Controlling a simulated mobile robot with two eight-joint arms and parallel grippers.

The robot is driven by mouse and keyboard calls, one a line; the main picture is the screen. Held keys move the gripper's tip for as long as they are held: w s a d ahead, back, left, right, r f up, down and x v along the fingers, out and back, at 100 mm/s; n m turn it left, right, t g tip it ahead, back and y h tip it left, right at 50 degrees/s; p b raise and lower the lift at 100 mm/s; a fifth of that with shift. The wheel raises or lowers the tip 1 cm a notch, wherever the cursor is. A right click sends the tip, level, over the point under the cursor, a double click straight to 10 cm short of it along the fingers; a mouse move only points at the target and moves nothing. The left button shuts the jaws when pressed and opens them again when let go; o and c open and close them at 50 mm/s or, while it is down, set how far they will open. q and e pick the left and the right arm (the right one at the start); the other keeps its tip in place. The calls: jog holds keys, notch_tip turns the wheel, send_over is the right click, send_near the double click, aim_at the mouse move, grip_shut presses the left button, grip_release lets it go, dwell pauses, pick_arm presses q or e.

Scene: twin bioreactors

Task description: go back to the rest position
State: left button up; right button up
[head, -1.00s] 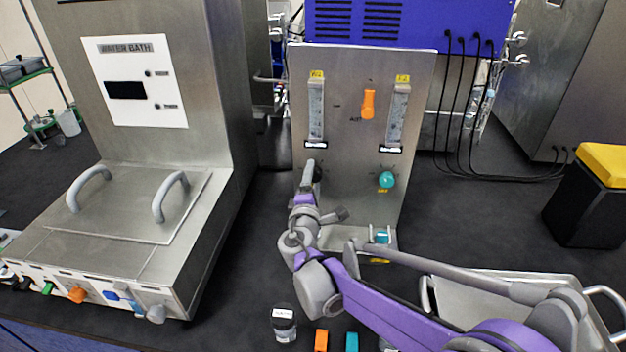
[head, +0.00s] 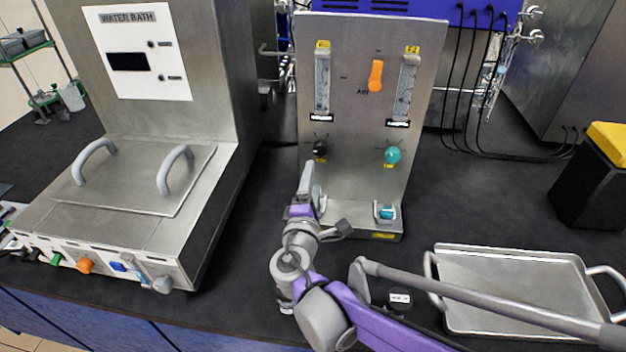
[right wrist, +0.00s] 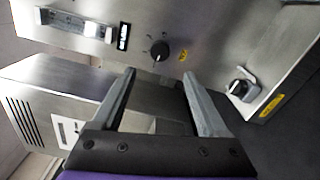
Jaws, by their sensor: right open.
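My right gripper (head: 309,184) is in front of the lower left part of the steel gas panel (head: 350,170). In the right wrist view its two fingers (right wrist: 158,85) are apart with nothing between them. The panel's black knob (head: 320,149) is just beyond the fingers and also shows in the right wrist view (right wrist: 160,50); the fingers look clear of it. A teal knob (head: 392,155) and an orange switch (head: 376,76) are on the same panel. My left gripper is not in view.
The water bath (head: 140,165) with two lid handles stands at the left. A steel tray (head: 515,285) lies at the right, beside my right forearm. A small labelled jar (head: 399,299) is partly hidden by that arm. A black bin with a yellow lid (head: 595,180) stands far right.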

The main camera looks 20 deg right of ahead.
jog(key=s+d+f+m+g+y, duration=0.1)
jog(key=s+d+f+m+g, duration=0.5)
jog(key=s+f+m, duration=0.4)
jog(key=s+a+f+m+g+y, duration=0.1)
jog(key=s+a+f+y, duration=0.1)
jog(key=s, duration=0.2)
jog(key=s+a+f+m+g+y, duration=0.2)
jog(key=s+a+y, duration=0.1)
jog(key=s, duration=0.2)
jog(key=s+a+f+m+g+y, duration=0.1)
jog(key=s+a+f+y, duration=0.1)
jog(key=s+f, duration=0.1)
jog(key=shift+s+a+p, duration=0.35)
jog(key=shift+s+a, duration=0.05)
jog(key=shift+s, duration=0.4)
jog(key=shift+s+a+m+y, duration=0.15)
jog(key=shift+a+m+y, duration=0.15)
jog(key=shift+a+y, duration=0.1)
jog(key=shift+d, duration=0.1)
